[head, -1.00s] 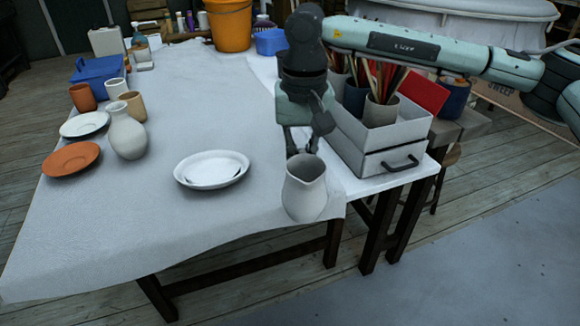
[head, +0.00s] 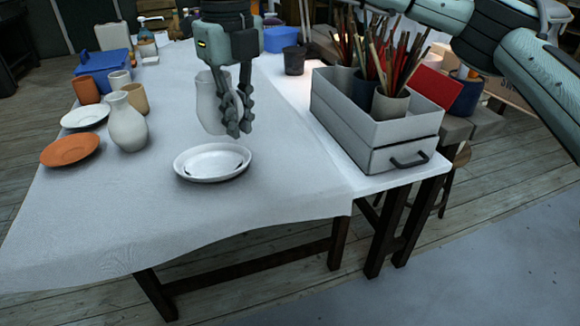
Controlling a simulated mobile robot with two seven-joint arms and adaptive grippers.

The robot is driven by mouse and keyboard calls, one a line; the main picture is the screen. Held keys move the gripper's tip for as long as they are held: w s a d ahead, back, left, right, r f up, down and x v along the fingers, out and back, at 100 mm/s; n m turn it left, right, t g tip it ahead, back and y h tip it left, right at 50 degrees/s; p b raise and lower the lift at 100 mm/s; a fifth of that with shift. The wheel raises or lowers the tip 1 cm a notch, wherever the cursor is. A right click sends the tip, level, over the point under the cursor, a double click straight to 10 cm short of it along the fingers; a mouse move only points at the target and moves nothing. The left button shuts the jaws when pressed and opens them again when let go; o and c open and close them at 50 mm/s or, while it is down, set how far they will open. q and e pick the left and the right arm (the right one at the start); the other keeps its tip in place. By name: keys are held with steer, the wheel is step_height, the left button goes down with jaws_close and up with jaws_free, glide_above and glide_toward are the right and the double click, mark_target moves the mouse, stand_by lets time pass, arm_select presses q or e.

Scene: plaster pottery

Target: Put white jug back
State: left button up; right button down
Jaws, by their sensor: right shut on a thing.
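The white jug (head: 208,108) is upright in my right gripper (head: 238,130), whose fingers are shut on its right side and hide part of it. The jug appears just behind the white dish (head: 212,162) in the head view; I cannot tell whether its base touches the cloth. My right arm comes in from the upper right. My left gripper is not in view.
A white vase (head: 127,125), cups and plates, including an orange plate (head: 70,149), stand at the left. A grey box (head: 375,120) with brushes stands at the right. The white cloth (head: 230,225) is clear in front.

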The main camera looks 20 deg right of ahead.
mark_target(218, 110)
steer(key=a+m, duration=0.1)
steer(key=m, duration=0.1)
steer(key=a+r+m, duration=0.1)
steer(key=m, duration=0.3)
steer(key=shift+w+a+r+b, duration=0.15)
steer(key=shift+a+r+b, duration=0.15)
steer(key=shift+a, duration=0.1)
steer(key=m, duration=0.3)
steer(key=shift+r, duration=0.1)
steer(key=s+d+f, duration=0.1)
steer(key=d+f, duration=0.1)
steer(key=d, duration=0.1)
steer(key=s+d+f, duration=0.1)
steer(key=d+f, duration=0.1)
steer(key=d, duration=0.1)
steer(key=s+d+f, duration=0.1)
steer(key=d+f, duration=0.1)
steer(key=d, duration=0.1)
steer(key=shift+s+d+f+p, duration=0.1)
steer(key=shift+d+p, duration=0.25)
steer(key=shift+d, duration=0.05)
steer(key=shift+s+d+f, duration=0.1)
steer(key=shift+d+f, duration=0.05)
steer(key=shift+d, duration=0.05)
steer(key=shift+f, duration=0.2)
step_height(218, 110, down, 3)
steer(key=shift+f, duration=0.3)
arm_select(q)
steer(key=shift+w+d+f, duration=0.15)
